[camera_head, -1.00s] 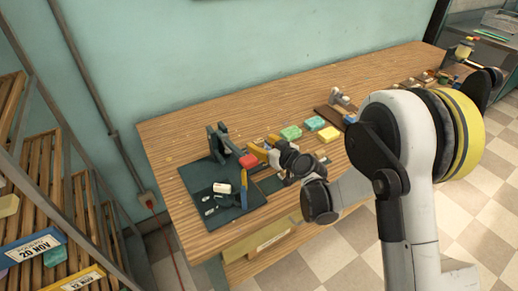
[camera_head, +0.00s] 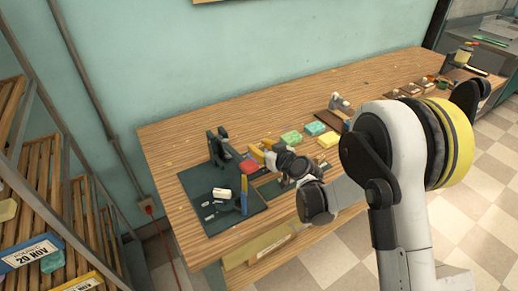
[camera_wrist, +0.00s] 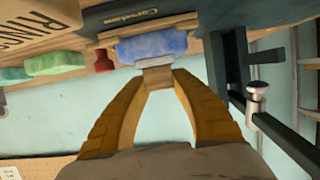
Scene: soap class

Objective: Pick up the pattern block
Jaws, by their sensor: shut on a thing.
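My gripper (camera_wrist: 158,82) has yellow-orange fingers, and in the wrist view their tips close on a small tan block (camera_wrist: 158,76), which appears to be the pattern block. Its far end lies against a pale strip, so its full shape is hidden. In the head view my gripper (camera_head: 263,148) is over the front left part of the table, just right of the dark upright stand. The held block is too small to make out there.
A blue bar (camera_wrist: 152,46) is close beyond my fingertips. Green (camera_head: 291,138), teal (camera_head: 315,128) and yellow soaps (camera_head: 328,140) lie to the right.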

